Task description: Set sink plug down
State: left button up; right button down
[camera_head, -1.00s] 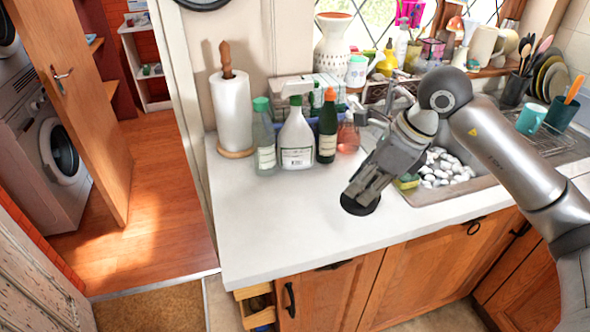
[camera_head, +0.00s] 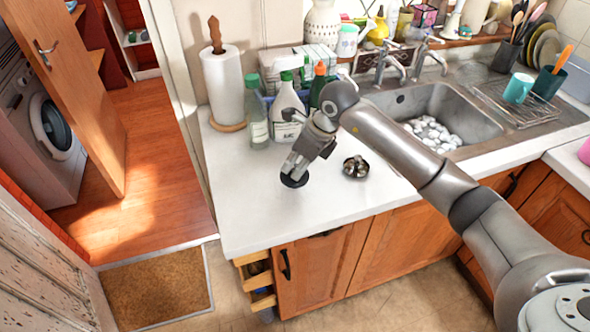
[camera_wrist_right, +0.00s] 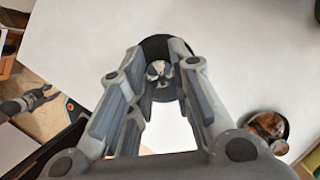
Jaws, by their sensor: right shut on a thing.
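The sink plug (camera_head: 294,180) is a black disc at the fingertips of my right gripper (camera_head: 297,169), over the left part of the white worktop (camera_head: 250,215). My right gripper points down and is shut on the plug. In the right wrist view, the plug (camera_wrist_right: 163,46) shows as a dark round with a shiny metal middle between the fingertips of the right gripper (camera_wrist_right: 163,80). I cannot tell whether it touches the worktop. What looks like my left gripper (camera_wrist_right: 42,96) hangs low at the left of the right wrist view, its opening unclear.
A small shiny metal piece (camera_head: 355,167) stands on the worktop just right of my gripper. The sink (camera_head: 470,105) with white pebbles is at the right. The worktop's front left is clear.

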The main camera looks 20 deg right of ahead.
jog(key=f+p, duration=0.1)
jog(key=f, duration=0.2)
jog(key=shift+w+a+f+p, duration=0.1)
jog(key=shift+a+f+p, duration=0.1)
jog(key=shift+p, duration=0.2)
jog(key=shift+f, duration=0.15)
jog(key=c, duration=1.3)
grip_release()
jog(key=shift+d+r, duration=0.15)
jog(key=shift+r, duration=0.3)
jog(key=b+v, duration=0.2)
jog(key=v, duration=0.9)
jog(key=shift+r+b, duration=0.2)
jog(key=shift+b, duration=0.2)
